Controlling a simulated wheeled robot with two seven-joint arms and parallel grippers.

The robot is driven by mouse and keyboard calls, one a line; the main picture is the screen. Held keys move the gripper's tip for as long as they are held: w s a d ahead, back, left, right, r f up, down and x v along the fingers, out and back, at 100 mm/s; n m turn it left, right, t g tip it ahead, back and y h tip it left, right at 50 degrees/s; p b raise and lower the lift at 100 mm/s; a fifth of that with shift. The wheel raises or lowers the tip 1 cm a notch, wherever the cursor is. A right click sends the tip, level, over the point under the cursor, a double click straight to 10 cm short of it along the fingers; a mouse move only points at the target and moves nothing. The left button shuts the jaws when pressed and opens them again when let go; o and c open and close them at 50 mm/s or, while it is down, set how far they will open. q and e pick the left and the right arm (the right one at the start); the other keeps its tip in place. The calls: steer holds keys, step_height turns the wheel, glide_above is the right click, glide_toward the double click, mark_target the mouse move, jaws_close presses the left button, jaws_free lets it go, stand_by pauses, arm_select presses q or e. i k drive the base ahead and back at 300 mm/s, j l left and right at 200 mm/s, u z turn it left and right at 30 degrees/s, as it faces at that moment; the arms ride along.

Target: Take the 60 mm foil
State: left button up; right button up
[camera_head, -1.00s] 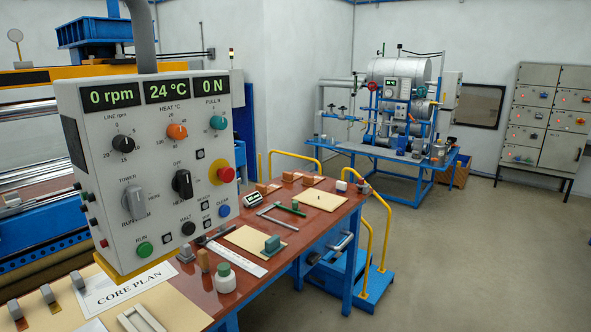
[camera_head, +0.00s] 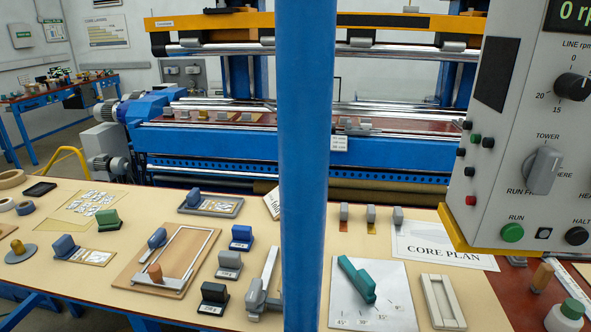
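Neither of my grippers is in view. I cannot tell which thing is the 60 mm foil, as the small labels are too small to read. Three labelled blocks stand on the beige worktop (camera_head: 80,290): a bright blue one (camera_head: 241,236), a grey-blue one (camera_head: 229,262) and a black one (camera_head: 213,296). Three small grey-topped pieces with coloured strips, a left one (camera_head: 343,214), a middle one (camera_head: 371,216) and a right one (camera_head: 398,217), stand near the CORE PLAN sheet (camera_head: 443,246).
A blue post (camera_head: 307,150) stands in front of the worktop and hides part of it. The grey control panel (camera_head: 520,130) fills the right. A framed board (camera_head: 180,255), a green-handled angle plate (camera_head: 368,295) and a steel slide tool (camera_head: 262,290) lie on the worktop. The winder (camera_head: 210,145) is behind.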

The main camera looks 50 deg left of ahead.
mark_target(65, 249)
steer(key=u, duration=2.8)
steer(key=z, duration=0.3)
steer(key=j+z, duration=0.2)
steer(key=z, duration=0.2)
steer(key=i+j+z, duration=0.1)
steer(key=z, duration=0.3)
steer(key=j+z, duration=0.5)
steer(key=z, duration=0.3)
steer(key=k+j+z, duration=0.1)
steer(key=j, duration=0.35)
steer(key=k+j+z, duration=0.15)
steer(key=j, duration=0.25)
steer(key=k+j+z, duration=0.1)
steer(key=j, duration=0.3)
steer(key=k+j+z, duration=0.15)
steer(key=j, duration=0.25)
steer(key=k+j+z, duration=0.1)
steer(key=k+j, duration=0.15)
steer(key=k+j+z, duration=0.1)
steer(key=j, duration=0.35)
steer(key=k+j, duration=0.35)
steer(key=j, duration=0.1)
